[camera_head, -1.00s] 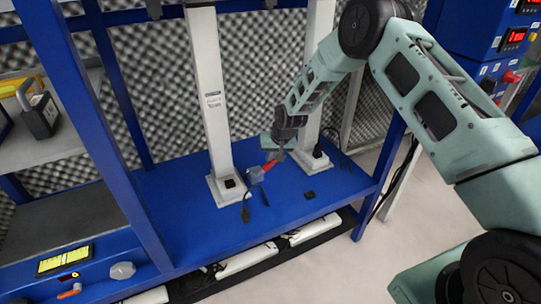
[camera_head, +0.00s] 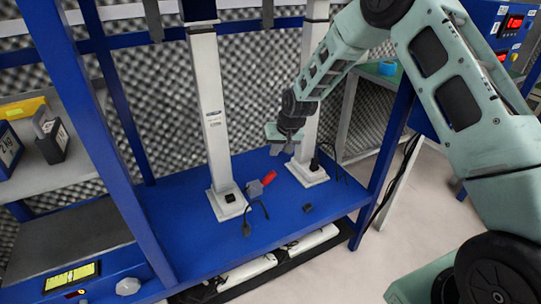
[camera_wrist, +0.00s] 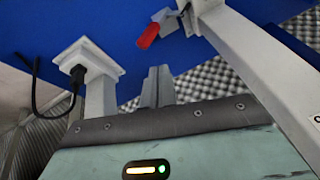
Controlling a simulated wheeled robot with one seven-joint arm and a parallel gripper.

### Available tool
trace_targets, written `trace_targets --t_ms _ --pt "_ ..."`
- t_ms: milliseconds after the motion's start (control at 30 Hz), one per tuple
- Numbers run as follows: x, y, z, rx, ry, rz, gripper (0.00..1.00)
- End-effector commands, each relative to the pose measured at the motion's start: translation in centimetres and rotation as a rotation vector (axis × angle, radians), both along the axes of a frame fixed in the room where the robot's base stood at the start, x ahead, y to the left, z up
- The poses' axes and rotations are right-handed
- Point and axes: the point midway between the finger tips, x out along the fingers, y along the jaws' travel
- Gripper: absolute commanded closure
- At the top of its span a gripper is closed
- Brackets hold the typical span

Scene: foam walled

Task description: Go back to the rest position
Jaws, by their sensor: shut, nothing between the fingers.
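My gripper (camera_head: 288,148) hangs above the blue tabletop, in front of the right white post (camera_head: 308,110). Its fingers also show in the wrist view (camera_wrist: 157,86), close together with nothing between them. A grey plug with a red part (camera_head: 262,184) lies on the blue table (camera_head: 190,215), between the two posts and below my gripper. The same red and grey piece (camera_wrist: 150,34) is at the top of the wrist view, apart from the fingers.
The left white post (camera_head: 211,110) stands on the table. A small black part (camera_head: 307,208) lies near the front edge. A blue frame upright (camera_head: 112,160) is at left, beside a shelf with weights (camera_head: 50,136). Pale floor (camera_head: 350,262) is clear at right.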

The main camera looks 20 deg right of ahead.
Motion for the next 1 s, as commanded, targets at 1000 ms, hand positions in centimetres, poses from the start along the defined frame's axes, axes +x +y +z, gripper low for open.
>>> trace_targets --t_ms 1000 --pt "-14.4 12.1 10.8 -0.042 0.101 0.32 1.0"
